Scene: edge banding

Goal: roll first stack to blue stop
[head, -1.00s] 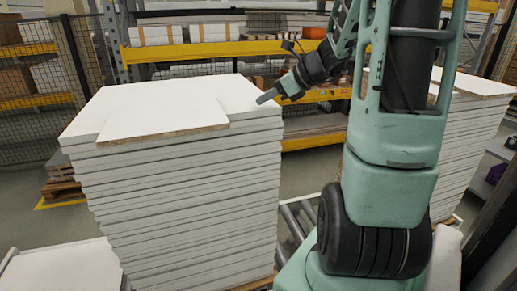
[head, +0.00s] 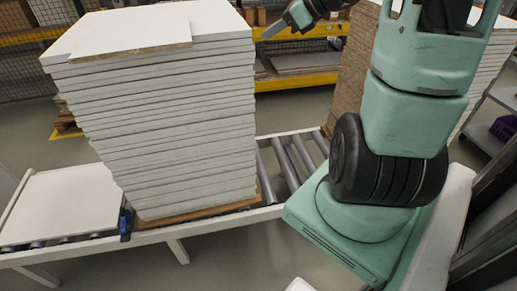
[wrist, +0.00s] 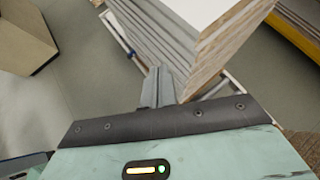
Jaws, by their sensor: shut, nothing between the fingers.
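The first stack (head: 165,125) is a tall pile of white boards on a brown base board (head: 205,210), standing on the roller conveyor in the head view. The blue stop (head: 126,222) is at the conveyor's left part, close beside the stack's lower left corner. I cannot tell if they touch. My gripper (head: 268,33) is shut and empty near the stack's upper right corner, with a small gap in the picture. In the wrist view the shut fingers (wrist: 158,88) point toward the stack's side (wrist: 165,35). Contact is unclear there.
The conveyor's bare rollers (head: 285,165) lie right of the stack. A white panel (head: 60,205) lies on the section left of the stop. A second stack (head: 355,70) stands behind my arm. Yellow-beamed shelving (head: 300,82) runs along the back.

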